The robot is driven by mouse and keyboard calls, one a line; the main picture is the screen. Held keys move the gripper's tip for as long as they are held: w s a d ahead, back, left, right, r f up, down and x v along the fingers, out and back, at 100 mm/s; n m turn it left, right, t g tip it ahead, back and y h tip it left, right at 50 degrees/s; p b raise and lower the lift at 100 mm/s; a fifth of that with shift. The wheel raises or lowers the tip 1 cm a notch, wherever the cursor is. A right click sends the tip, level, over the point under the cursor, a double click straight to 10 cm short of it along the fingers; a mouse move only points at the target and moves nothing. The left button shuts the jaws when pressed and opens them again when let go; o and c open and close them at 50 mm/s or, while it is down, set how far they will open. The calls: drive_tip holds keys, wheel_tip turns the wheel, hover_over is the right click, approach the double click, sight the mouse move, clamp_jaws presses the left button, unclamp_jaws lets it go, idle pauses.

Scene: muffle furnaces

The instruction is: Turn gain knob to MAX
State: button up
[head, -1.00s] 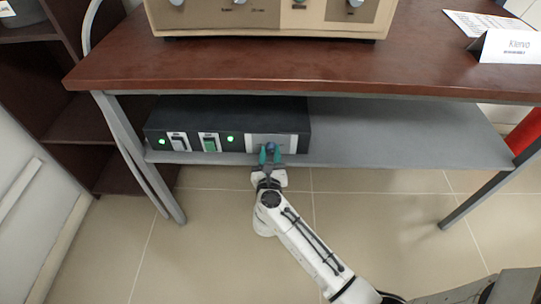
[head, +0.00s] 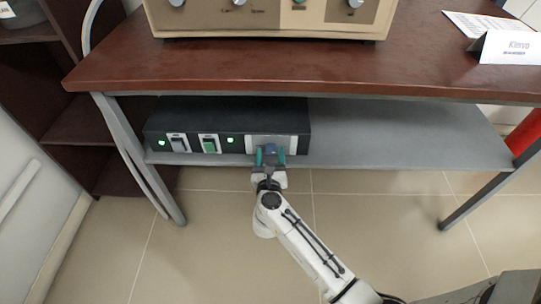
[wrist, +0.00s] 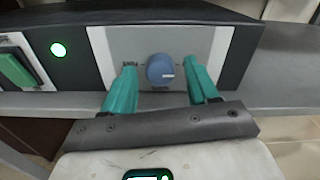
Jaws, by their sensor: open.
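The gain knob (wrist: 160,69) is a round blue knob on a light grey plate (wrist: 112,42), at the right end of the black box's front in the head view. A short pale mark shows on the knob's face, right of its middle. My gripper (head: 270,157) is at the knob with its two green fingers apart. In the wrist view one finger stands on each side of the knob, with a visible gap to each. Small dark print beside the knob is unreadable, and the fingers partly cover the plate.
The black box (head: 225,110) stands on a grey shelf (head: 400,135) under a brown tabletop (head: 300,60). Left of the plate are green lights, a grey switch (head: 178,143) and a green switch (head: 209,144). The shelf right of the box is clear. Table legs flank the shelf.

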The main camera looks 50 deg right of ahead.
drive_tip(key=p+v, duration=0.1)
drive_tip(key=v, duration=0.9)
drive_tip(key=shift+s+a, duration=0.25)
drive_tip(key=shift+a, duration=0.05)
